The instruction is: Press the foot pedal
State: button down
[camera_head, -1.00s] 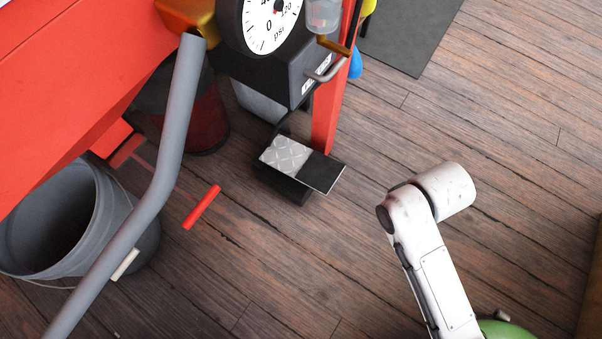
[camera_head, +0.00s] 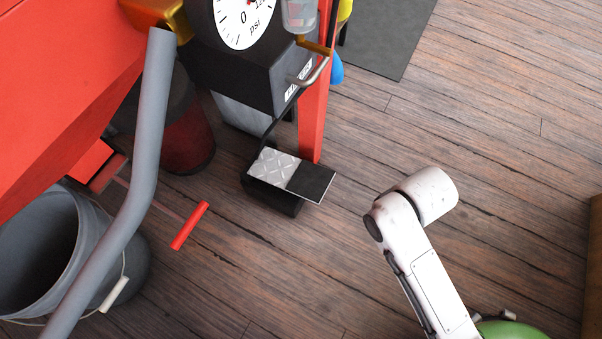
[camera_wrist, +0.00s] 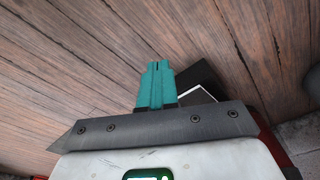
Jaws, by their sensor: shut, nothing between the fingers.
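The foot pedal (camera_head: 275,165) stands on the wooden floor beside a red post in the head view. It has a silver tread plate and a black pad (camera_head: 313,181) with a pale edge, over a dark base. My white arm is to its right, apart from it in the picture; my gripper is not visible there. In the wrist view my gripper (camera_wrist: 156,68) shows teal fingers, shut and empty. A dark flat shape (camera_wrist: 203,78) with a pale edge lies partly behind them; it may be the pedal, and I cannot tell the gap.
A red stick (camera_head: 189,226) lies on the floor left of the pedal. A grey bucket (camera_head: 100,240) stands farther left, with a grey tube (camera_head: 143,170) crossing in front. A red post (camera_head: 313,120) and gauge box (camera_head: 240,80) stand behind.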

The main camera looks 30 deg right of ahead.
jog(key=w+a+r+n+p, duration=0.2)
jog(key=w+n+p, duration=0.1)
jog(key=w+p, duration=0.5)
jog(key=w+a+r+n+t+y+p, duration=0.1)
jog(key=w+a+r+n+p, duration=0.1)
jog(key=w+p, duration=0.6)
jog(key=shift+w+a+r+n+p, duration=0.35)
jog(key=shift+w+n, duration=0.25)
jog(key=shift+w, duration=0.45)
jog(key=shift+f, duration=0.1)
jog(key=b, duration=0.7)
send_near(311, 185)
jog(key=f, duration=0.2)
jog(key=w+f, duration=0.1)
jog(key=f, duration=0.2)
jog(key=shift+a+f, duration=0.1)
jog(key=shift+a, duration=0.1)
jog(key=shift+f+b, duration=0.4)
